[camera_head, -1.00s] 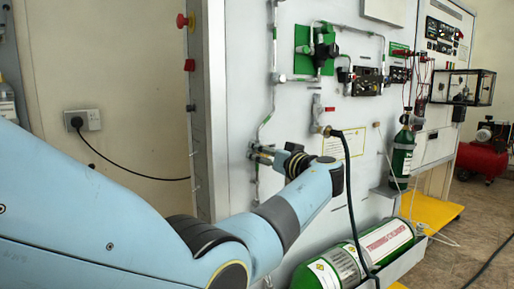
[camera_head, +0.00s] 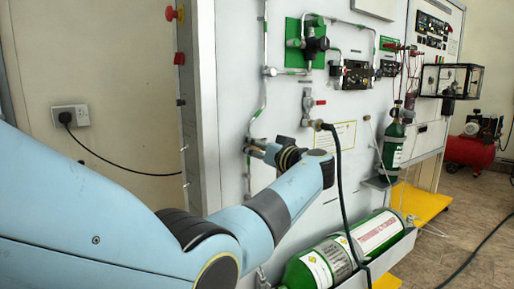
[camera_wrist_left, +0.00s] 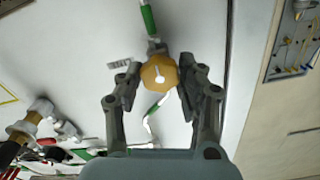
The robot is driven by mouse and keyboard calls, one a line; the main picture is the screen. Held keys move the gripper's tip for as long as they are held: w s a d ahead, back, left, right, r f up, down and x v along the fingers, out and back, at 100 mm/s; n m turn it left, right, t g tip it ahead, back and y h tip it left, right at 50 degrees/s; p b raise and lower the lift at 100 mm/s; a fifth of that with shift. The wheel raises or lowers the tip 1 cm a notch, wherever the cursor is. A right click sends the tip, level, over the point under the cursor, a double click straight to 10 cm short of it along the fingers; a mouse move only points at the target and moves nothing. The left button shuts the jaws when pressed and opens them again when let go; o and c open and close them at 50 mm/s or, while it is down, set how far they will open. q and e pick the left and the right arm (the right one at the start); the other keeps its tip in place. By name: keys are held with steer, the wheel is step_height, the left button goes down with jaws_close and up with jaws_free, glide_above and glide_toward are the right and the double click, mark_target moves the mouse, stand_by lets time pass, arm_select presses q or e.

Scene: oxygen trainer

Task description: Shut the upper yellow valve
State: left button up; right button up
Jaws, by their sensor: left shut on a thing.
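The yellow valve (camera_wrist_left: 159,73) is a round, knob-like part in the left wrist view, on a thin pipe line that has a green section above it. Its centre shows a pale slot-like mark. My left gripper (camera_wrist_left: 158,84) has one finger on each side of the valve and is shut on it. In the head view my left gripper (camera_head: 256,149) is at the panel, beside the vertical pipe, and the valve cannot be made out there. My right gripper is not in view.
A black hose (camera_head: 342,185) hangs from a fitting just right of my left wrist. The panel's left edge and the tan wall (camera_head: 110,150) are left of the gripper.

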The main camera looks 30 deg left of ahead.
arm_select(q)
steer(key=shift+f+m+p, duration=0.2)
steer(key=shift+m+p, duration=1.75)
steer(key=shift+m, duration=6.95)
steer(key=shift+f+m+p, duration=0.15)
steer(key=shift+m+p, duration=1.8)
steer(key=shift+m, duration=6.95)
steer(key=shift+s, duration=0.1)
